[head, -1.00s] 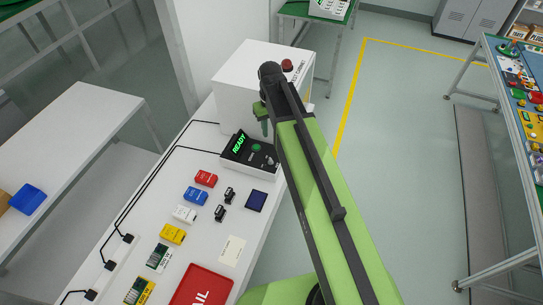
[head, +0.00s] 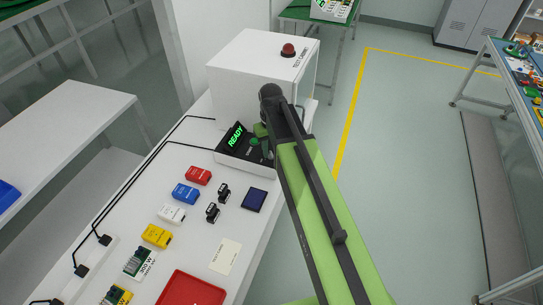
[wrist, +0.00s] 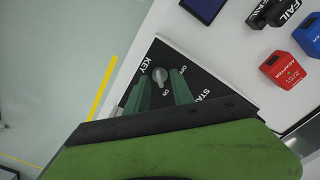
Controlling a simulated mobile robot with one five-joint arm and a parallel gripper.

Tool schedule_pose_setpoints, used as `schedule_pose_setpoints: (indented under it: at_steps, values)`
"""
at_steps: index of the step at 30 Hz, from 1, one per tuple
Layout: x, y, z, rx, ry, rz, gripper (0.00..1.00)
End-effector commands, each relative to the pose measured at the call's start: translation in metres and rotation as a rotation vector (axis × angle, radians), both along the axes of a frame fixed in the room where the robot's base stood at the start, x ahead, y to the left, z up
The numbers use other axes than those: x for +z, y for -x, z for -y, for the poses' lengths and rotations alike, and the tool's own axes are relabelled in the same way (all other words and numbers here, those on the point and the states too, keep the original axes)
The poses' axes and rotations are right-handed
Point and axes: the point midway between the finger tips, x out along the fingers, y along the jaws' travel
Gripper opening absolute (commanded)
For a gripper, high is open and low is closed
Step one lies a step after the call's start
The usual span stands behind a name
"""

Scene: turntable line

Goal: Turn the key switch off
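The key switch (wrist: 160,76) is a small grey knob on a black panel, with KEY, ON and OFF printed around it. In the wrist view its handle points down toward the ON mark. My gripper (wrist: 160,92) is open, its two green fingers on either side of the key with gaps to it; I cannot tell their height above the panel. In the head view the control box (head: 232,153) shows a green READY display (head: 236,135) and a green button (head: 254,142). My gripper (head: 264,143) is at its right end, and my arm hides the key there.
A white cabinet with a red button (head: 288,50) stands just behind the box. Red (head: 198,175), blue (head: 186,194) and yellow (head: 156,236) blocks, small black clips, a dark blue square (head: 254,200) and a red tray (head: 190,290) lie on the white table. Floor right is open.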

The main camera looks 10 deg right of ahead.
Motion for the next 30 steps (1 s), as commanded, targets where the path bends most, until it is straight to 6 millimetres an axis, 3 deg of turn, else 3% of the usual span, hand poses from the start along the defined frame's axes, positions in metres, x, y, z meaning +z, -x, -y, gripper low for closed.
schedule_pose_setpoints:
  at_steps: [5, 12, 30]
  values:
    - [0.0014, 0.0, 0.0003, 0.0, 0.0, 0.0, 0.29]
    - [0.0013, 0.0, 0.0006, -0.001, 0.0, 0.0, 0.0]
    - [0.0012, 0.0001, 0.0011, 0.059, 0.0, 0.0, 0.0]
